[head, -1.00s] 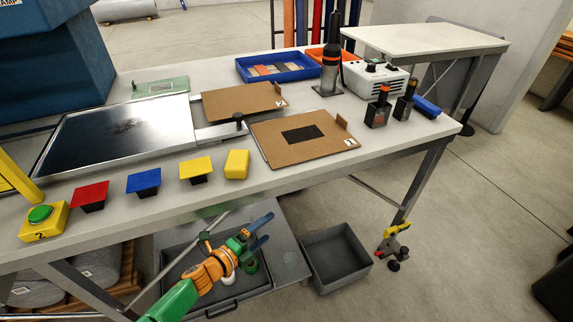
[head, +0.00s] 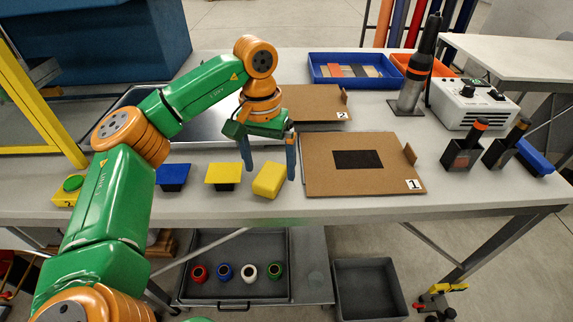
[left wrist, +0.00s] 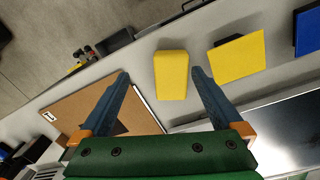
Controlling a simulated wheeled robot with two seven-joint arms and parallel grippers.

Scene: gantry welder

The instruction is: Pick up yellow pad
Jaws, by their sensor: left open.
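A yellow rounded block (head: 270,180) lies on the front part of the white table. Beside it to the left is a flat yellow square on a black base (head: 223,173). My left gripper (head: 270,172) points down over the block, open, with one blue finger on each side of it. In the left wrist view the block (left wrist: 171,75) lies between the line of the two fingertips (left wrist: 160,73), nearer the right-hand finger. The fingers do not visibly touch it. The yellow square (left wrist: 237,57) is outside the fingers. My right gripper is not in view.
A cardboard sheet marked 1 (head: 330,180) lies close to the right of the block. A blue square on a black base (head: 172,175) stands further left. Blue and orange trays (head: 318,76) and a grey-white box unit (head: 470,105) stand behind. A grey bin (head: 368,290) is below.

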